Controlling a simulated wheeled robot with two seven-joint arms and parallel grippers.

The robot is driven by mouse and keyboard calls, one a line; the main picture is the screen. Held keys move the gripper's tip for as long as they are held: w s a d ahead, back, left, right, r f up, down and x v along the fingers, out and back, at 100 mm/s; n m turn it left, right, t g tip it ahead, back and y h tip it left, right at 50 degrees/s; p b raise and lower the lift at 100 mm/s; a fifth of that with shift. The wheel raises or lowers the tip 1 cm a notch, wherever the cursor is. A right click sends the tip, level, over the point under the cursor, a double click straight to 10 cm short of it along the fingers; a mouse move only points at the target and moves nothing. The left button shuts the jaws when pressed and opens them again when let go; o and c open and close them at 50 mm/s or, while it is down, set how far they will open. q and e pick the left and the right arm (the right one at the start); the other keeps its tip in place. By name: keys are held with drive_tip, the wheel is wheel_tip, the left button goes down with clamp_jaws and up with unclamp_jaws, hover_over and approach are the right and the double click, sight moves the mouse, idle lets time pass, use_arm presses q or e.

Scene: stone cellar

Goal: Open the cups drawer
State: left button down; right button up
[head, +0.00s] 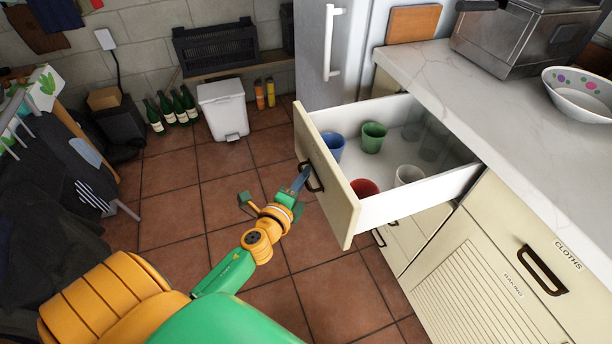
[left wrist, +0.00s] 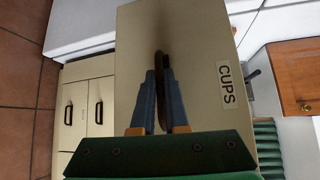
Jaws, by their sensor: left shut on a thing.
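The cups drawer (head: 328,177) stands pulled well out from the counter in the head view. Several cups stand inside it, among them a blue cup (head: 334,147), a green cup (head: 373,137), a red cup (head: 364,188) and a white cup (head: 408,175). My left gripper (head: 303,178) is at the drawer's dark handle (head: 314,177), shut on it. In the left wrist view the gripper's blue fingers (left wrist: 161,85) close around the handle, beside the label "CUPS" (left wrist: 227,84) on the drawer front. My right gripper is out of view.
Closed drawers labelled "CLOTHS" (head: 568,255) and "BAKING" (head: 514,284) lie at the right under the white counter (head: 490,110). A white bin (head: 223,110) and green bottles (head: 172,107) stand by the back wall. The tiled floor (head: 200,205) left of the drawer is clear.

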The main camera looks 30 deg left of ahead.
use_arm(q)
drive_tip(key=c, duration=1.2)
unclamp_jaws()
drive_tip(key=s, duration=0.4)
drive_tip(key=s+d+r, duration=0.1)
drive_tip(key=s, duration=0.2)
drive_tip(key=shift+b, duration=0.35)
